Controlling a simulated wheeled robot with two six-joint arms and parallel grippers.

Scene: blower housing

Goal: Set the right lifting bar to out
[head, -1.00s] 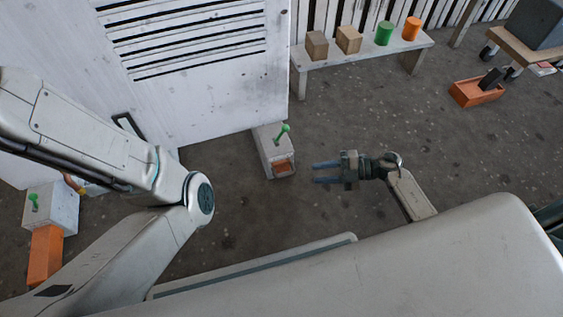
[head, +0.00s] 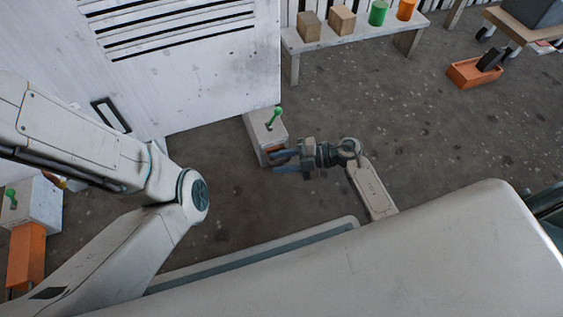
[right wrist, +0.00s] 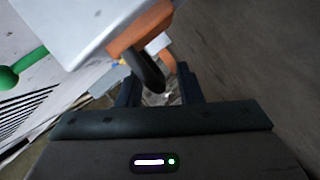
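The right lifting bar (head: 276,148) is an orange piece seated in the end of a pale box with a green-knobbed pin (head: 272,119) on top. In the right wrist view, the bar's orange end (right wrist: 140,30) sits at the pale box, with a dark handle-like part (right wrist: 147,70) below it. My right gripper (head: 280,161) is open, its blue fingers at the orange end of the box. In the wrist view, the dark part reaches between the open fingers (right wrist: 158,88); contact cannot be told. My left gripper is not in view.
The white louvred housing (head: 185,80) stands behind the box. At the left, another pale box (head: 38,205) has a long orange bar (head: 27,255) sticking out. A bench (head: 355,45) with blocks and cylinders and an orange tray (head: 470,75) are farther back. Floor right of my gripper is clear.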

